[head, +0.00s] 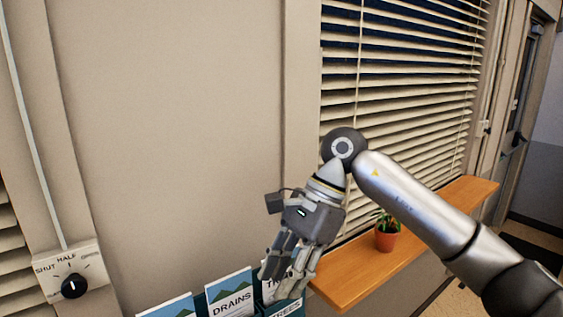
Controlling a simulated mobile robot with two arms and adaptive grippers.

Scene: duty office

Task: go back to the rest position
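My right gripper (278,286) hangs from the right arm and points down and to the left. Its fingers are apart, with part of a leaflet showing behind them. I see nothing held between them. It is in front of a leaflet rack at the bottom of the head view and hides part of the leaflets; whether it touches them I cannot tell. My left gripper is not in view.
Leaflets, one marked DRAINS (231,297), stand below the gripper. A wooden sill (345,287) with a potted plant (387,238) runs under the window blinds (410,95). A dial (74,286) is on the left wall. A door (523,90) stands far right.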

